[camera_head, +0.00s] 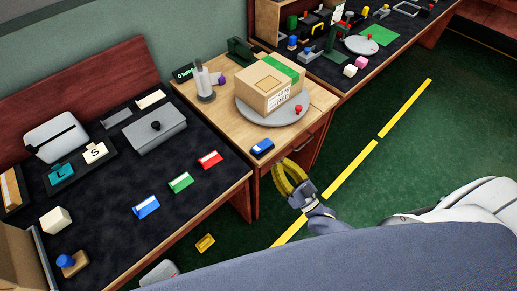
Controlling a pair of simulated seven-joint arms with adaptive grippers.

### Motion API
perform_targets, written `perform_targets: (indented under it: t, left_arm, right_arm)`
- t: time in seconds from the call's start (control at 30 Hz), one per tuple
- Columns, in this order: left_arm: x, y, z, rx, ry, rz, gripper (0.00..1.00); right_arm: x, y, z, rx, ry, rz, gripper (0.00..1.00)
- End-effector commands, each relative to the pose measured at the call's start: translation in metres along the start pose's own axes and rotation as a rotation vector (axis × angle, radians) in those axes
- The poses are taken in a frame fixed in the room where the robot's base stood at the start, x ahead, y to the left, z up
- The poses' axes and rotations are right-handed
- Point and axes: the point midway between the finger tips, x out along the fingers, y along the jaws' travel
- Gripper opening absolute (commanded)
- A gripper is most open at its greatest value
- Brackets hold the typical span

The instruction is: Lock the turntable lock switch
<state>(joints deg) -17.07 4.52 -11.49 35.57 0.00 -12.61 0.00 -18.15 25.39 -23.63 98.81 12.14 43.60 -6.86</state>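A round grey turntable (245,108) sits on the wooden middle table and carries a cardboard box (268,87) with green tape. A small red knob (298,109) is at its right edge. A blue switch (262,147) with a dark base lies near the table's front edge; it appears to be the lock switch, but its setting is too small to read. My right gripper (285,168), with yellow fingers, is just in front of the table edge, below and right of the blue switch and apart from it. It appears empty; the finger gap is unclear.
A grey cylinder stand (204,85) and a dark green device (240,50) stand behind the turntable. The left table (108,205) holds blue, green and red blocks and a grey box (156,134). A yellow object (205,243) shows low, near the floor.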

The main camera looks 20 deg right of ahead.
Motion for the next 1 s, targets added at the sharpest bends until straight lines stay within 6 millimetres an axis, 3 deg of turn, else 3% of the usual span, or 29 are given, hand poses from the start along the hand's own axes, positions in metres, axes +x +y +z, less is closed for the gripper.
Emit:
perform_targets:
  t: [0.37,0.9,1.0]
  left_arm:
    - [0.000,0.000,0.001,0.000,-0.001,0.000,0.47]
    - [0.000,0.000,0.003,-0.001,-0.003,0.000,0.47]
    - [0.000,0.000,0.003,0.000,-0.004,0.000,0.47]
  right_arm:
    - [0.012,0.000,0.000,-0.002,0.000,0.000,0.00]
    - [0.101,0.000,0.000,-0.002,0.000,-0.001,0.00]
    - [0.096,0.001,0.015,-0.001,-0.006,0.001,0.00]
